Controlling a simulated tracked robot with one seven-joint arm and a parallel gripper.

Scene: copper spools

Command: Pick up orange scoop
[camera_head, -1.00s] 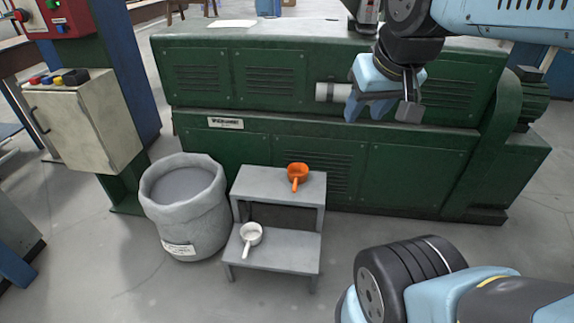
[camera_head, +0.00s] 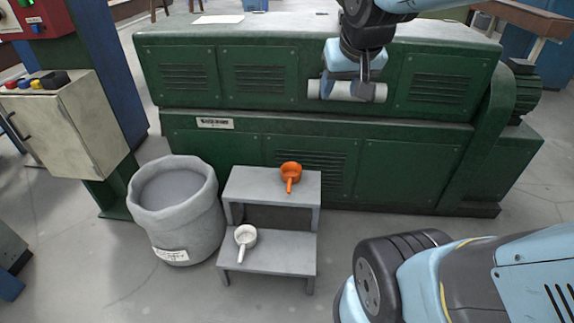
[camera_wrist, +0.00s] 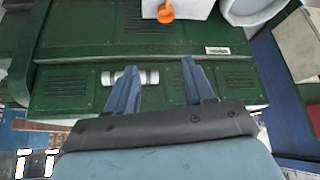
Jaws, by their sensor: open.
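The orange scoop (camera_head: 290,174) lies on the top step of a grey two-step stool, its handle pointing toward the front. It also shows at the top of the wrist view (camera_wrist: 166,11), beyond my fingertips. My gripper (camera_head: 345,94) is open and empty, in front of the green machine, above and to the right of the scoop in the head view. In the wrist view its two blue fingers (camera_wrist: 158,75) are spread apart, well away from the scoop.
The grey step stool (camera_head: 243,184) carries a white scoop (camera_head: 245,236) on its lower step. A grey sack (camera_head: 208,210) stands left of it. The green machine (camera_head: 420,140) with a pale cylinder (camera_head: 376,92) is behind.

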